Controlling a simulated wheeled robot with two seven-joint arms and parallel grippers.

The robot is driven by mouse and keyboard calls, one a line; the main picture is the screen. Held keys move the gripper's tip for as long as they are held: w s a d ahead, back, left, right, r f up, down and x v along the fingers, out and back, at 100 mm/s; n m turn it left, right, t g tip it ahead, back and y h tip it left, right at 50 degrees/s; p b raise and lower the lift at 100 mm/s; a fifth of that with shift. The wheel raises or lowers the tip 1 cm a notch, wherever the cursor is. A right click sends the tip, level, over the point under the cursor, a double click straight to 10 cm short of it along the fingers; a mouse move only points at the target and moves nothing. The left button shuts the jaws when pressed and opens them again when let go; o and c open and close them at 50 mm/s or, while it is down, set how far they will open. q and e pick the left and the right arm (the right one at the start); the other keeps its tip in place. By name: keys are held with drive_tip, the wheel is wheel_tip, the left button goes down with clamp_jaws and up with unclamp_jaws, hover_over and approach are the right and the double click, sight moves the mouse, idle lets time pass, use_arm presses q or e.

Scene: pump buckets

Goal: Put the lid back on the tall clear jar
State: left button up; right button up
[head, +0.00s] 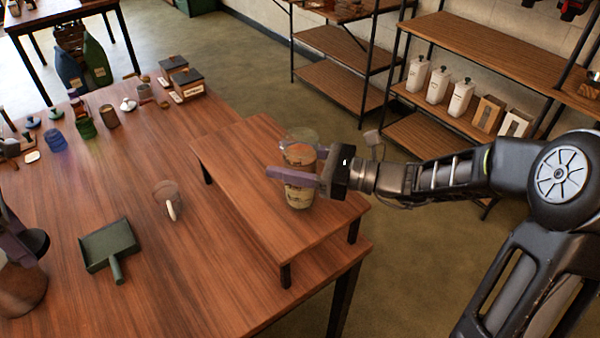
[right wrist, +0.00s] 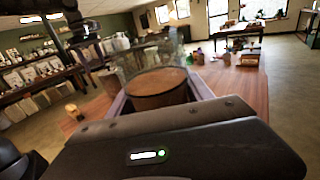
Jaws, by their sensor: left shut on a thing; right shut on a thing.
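The tall clear jar (head: 299,196) stands upright on the small raised wooden stand, with a clear upper part and brown contents or a label below. My right gripper (head: 278,173) is shut on its side, its purple fingers around the body. In the right wrist view the jar (right wrist: 160,88) sits between the fingers, its clear top above a brown round surface. I see no lid on it. My left gripper (head: 8,232) is cut off at the left edge, shut on a brown rounded thing (head: 20,288) with a dark round part; I cannot tell whether this is the lid.
The raised stand (head: 225,150) is on the big wooden table (head: 190,300). A green dustpan (head: 109,246) and a clear cup-like piece (head: 166,195) lie left of it. Several small jars and boxes crowd the table's far left. Shelves (head: 480,50) stand behind.

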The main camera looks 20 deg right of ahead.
clamp_jaws()
drive_tip(key=shift+r, duration=0.1)
wheel_tip(320, 180, up, 10)
idle(0.7)
idle(0.4)
drive_tip(key=o, duration=0.8)
unclamp_jaws()
drive_tip(key=shift+c, duration=0.2)
clamp_jaws()
